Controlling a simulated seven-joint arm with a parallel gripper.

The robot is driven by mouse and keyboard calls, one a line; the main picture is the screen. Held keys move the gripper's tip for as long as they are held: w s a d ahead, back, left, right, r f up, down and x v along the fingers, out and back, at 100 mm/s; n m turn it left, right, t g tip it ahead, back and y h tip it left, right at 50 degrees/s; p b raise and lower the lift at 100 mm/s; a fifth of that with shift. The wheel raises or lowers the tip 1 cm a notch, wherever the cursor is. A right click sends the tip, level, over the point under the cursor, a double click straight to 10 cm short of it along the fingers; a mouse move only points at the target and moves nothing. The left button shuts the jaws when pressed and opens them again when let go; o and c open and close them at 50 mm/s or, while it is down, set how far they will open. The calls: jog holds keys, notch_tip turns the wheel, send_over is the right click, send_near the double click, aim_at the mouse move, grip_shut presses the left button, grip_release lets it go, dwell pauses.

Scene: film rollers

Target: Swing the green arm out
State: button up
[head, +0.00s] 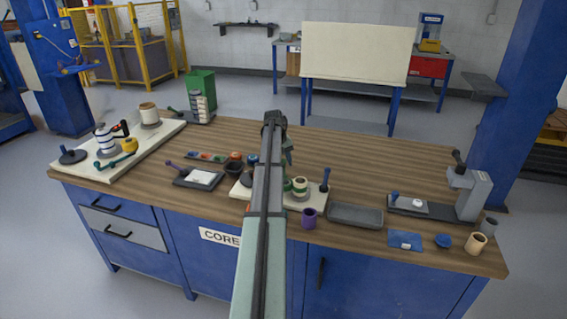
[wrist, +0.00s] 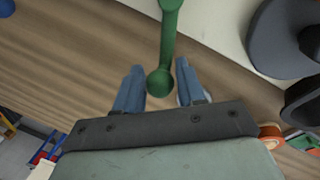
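The green arm (wrist: 168,35) is in the wrist view. It runs down from the top edge and ends in a round green knob (wrist: 159,82). My gripper (wrist: 159,67) has its two blue fingers on either side of the knob, with a narrow gap visible on each side. It is open, and I see no contact with the knob. In the head view my gripper (head: 287,155) is over the middle of the workbench, partly hidden by my own arm. I cannot pick out the green arm with certainty in the head view.
In the wrist view a pale board (wrist: 220,22) and a dark round part (wrist: 285,38) lie to the right. In the head view a grey tray (head: 355,215) and a purple cup (head: 309,217) stand near the bench front. The bench's back right is clear.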

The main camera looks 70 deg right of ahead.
grip_shut()
jog(key=shift+s+d+m, duration=0.1)
jog(key=shift+s+m, duration=0.1)
jog(key=shift+m, duration=0.1)
dwell(0.3)
jog(key=shift+s+d+m, duration=0.1)
jog(key=shift+s+m, duration=0.4)
jog(key=shift+m, duration=0.3)
jog(key=shift+s+m+y, duration=0.4)
jog(key=shift+s+m, duration=0.4)
jog(key=shift+m, duration=0.4)
jog(key=shift+s+m, duration=0.7)
jog(key=shift+m, duration=0.4)
jog(key=shift+s+a+m+y, duration=0.35)
jog(key=shift+s+m, duration=0.25)
jog(key=shift+m, duration=0.4)
jog(key=shift+s, duration=0.1)
